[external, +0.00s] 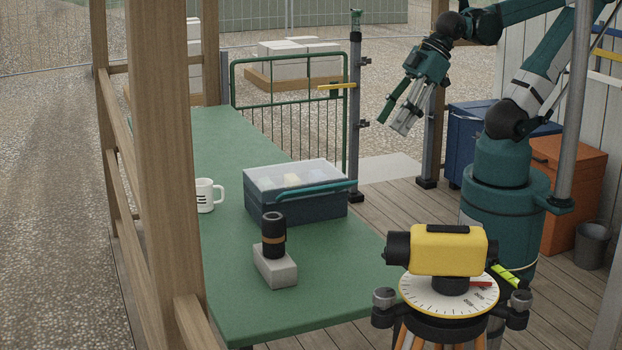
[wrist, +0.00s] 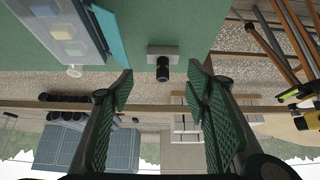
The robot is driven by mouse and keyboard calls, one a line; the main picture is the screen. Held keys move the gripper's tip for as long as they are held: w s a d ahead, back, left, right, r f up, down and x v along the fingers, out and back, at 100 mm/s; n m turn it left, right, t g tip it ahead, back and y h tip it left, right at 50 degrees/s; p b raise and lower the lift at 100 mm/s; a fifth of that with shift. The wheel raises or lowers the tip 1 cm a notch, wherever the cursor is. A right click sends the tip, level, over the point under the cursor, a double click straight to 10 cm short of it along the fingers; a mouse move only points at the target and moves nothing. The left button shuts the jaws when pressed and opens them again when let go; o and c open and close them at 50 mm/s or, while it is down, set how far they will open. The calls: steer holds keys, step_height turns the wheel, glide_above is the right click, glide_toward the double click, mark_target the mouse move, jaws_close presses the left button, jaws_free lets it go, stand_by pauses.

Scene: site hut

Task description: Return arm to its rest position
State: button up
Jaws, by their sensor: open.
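My gripper (external: 402,108) is at the upper right of the external view, in the air beyond the right edge of the green table (external: 300,318). Its fingers point down and to the left. In the wrist view my gripper (wrist: 160,98) shows two green textured fingers spread wide, with nothing between them. My arm rises from its teal base and bends over at the top. Nothing touches the gripper.
A dark blue box with a clear lid (external: 295,200), a white mug (external: 206,195) and a black cylinder (external: 273,236) on a grey block (external: 275,267) are on the table. A yellow level (external: 447,250) stands in front. A post (external: 355,130) and green gate (external: 290,110) are left of the gripper.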

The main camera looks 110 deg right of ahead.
steer(key=shift+f+b, duration=1.1)
stand_by(0.6)
